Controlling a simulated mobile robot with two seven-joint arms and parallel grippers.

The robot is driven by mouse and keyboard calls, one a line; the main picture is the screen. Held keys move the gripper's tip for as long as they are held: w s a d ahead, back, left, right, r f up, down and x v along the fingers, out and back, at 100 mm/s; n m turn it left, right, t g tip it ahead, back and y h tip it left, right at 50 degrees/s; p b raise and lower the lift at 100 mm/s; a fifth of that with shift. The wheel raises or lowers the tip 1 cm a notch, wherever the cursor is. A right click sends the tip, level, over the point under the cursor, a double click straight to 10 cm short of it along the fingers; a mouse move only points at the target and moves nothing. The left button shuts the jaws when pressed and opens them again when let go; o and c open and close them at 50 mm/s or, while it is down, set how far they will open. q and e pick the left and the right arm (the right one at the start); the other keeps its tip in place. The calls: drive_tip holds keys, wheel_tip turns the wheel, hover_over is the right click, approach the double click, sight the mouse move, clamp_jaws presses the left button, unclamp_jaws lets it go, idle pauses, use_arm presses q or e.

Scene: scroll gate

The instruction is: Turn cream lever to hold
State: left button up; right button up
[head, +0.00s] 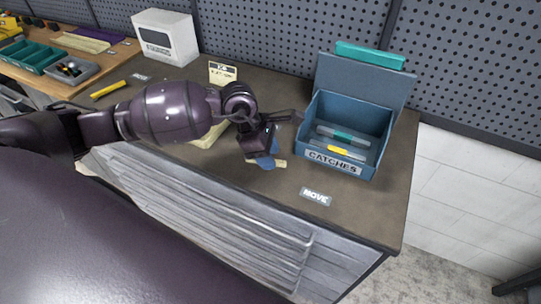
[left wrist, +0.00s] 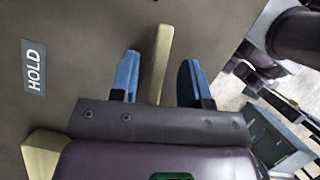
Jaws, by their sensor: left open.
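The cream lever (left wrist: 160,62) runs between the two blue fingers of my left gripper (left wrist: 157,72) in the left wrist view. The fingers stand apart, with a visible gap on each side of the lever. In the head view my left gripper (head: 264,160) is low over the front of the bench, and the lever's cream end (head: 281,164) shows just right of the fingers. A cream part (head: 208,136) shows partly behind my arm. The HOLD label (left wrist: 34,67) lies left of the lever in the left wrist view. The MOVE label (head: 315,196) is near the front edge.
A blue CATCHES box (head: 342,168) with its lid up stands right of my gripper, close by. A cream card (head: 222,72), a yellow bar (head: 108,89) and a white box (head: 166,38) are farther back. The bench top around the MOVE label is clear.

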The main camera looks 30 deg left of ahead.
use_arm(q)
drive_tip(key=shift+w+d+f, duration=0.1)
drive_tip(key=shift+d+f, duration=0.1)
drive_tip(key=shift+f, duration=0.3)
clamp_jaws()
